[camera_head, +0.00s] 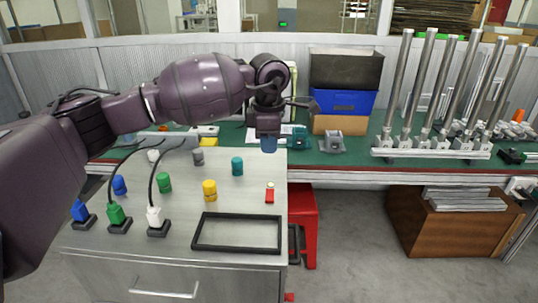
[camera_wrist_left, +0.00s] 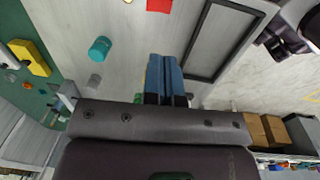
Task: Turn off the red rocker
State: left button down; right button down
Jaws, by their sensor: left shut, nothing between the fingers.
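The red rocker (camera_head: 270,193) is a small red block with a pale end, on the right part of the grey metal cabinet top (camera_head: 180,245). A red patch at the top edge of the left wrist view looks like the same rocker (camera_wrist_left: 159,5), partly cut off. My left gripper (camera_head: 269,144) points down above the cabinet's back right area, behind and above the rocker and apart from it. Its blue fingers (camera_wrist_left: 165,75) are shut with nothing between them. My right gripper is in neither view.
A teal knob (camera_head: 237,166), a yellow knob (camera_head: 209,188) and several other coloured knobs stand left of the rocker. A black frame (camera_head: 237,232) lies in front. Corded plugs (camera_head: 115,215) are at the left. A green-topped bench (camera_head: 350,160) runs behind.

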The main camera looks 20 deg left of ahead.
pick_arm(q)
jog(key=shift+s+t+b, duration=0.2)
jog(key=shift+t+b, duration=0.4)
jog(key=shift+b, duration=0.2)
jog(key=shift+f, duration=0.1)
jog(key=b, duration=0.2)
send_near(269, 191)
jog(key=f, duration=0.4)
jog(key=w+f, duration=0.1)
jog(key=f, duration=0.1)
jog(key=shift+w+f, duration=0.15)
jog(key=shift+f, duration=0.6)
